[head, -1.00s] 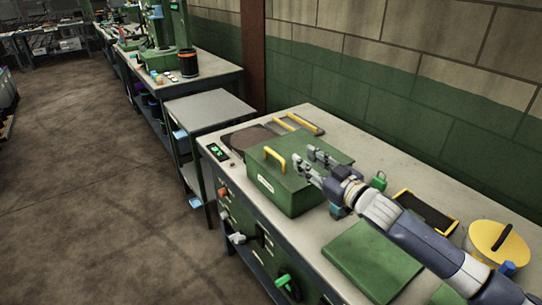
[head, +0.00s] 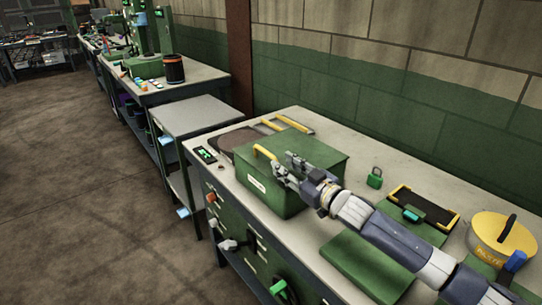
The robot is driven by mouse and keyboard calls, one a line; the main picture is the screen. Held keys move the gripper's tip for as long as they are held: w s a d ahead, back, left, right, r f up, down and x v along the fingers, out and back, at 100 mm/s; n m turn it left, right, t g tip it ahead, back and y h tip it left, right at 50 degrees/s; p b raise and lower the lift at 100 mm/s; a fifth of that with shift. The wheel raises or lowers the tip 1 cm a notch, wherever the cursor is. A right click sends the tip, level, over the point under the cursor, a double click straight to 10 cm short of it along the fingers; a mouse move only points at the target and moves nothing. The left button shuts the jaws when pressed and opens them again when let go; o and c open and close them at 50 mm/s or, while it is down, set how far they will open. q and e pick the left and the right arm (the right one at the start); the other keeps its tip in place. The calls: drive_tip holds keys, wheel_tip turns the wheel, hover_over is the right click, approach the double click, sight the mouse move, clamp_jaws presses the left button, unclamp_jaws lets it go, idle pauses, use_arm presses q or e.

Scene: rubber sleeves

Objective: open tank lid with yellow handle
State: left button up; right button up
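The green tank (head: 285,197) is a box on the workbench with its flat green lid (head: 312,151) shut. A yellow handle (head: 265,152) stands at the lid's left edge, above a small white label. My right gripper (head: 284,168) reaches in from the right, low over the lid. Its fingers look apart and empty, with the tips just right of the handle. I cannot tell whether they touch it. My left gripper is not in view.
To the right on the bench lie a green padlock (head: 375,178), a black tray with yellow edges (head: 425,206), a green plate (head: 365,266) and a yellow round lid (head: 492,231). A yellow bar (head: 296,124) lies behind the tank. Bare bench shows along the wall.

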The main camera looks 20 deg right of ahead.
sight(271, 154)
drive_tip(key=shift+p+x, duration=0.4)
drive_tip(key=shift+x, duration=3.15)
drive_tip(key=shift+c, duration=0.5)
clamp_jaws()
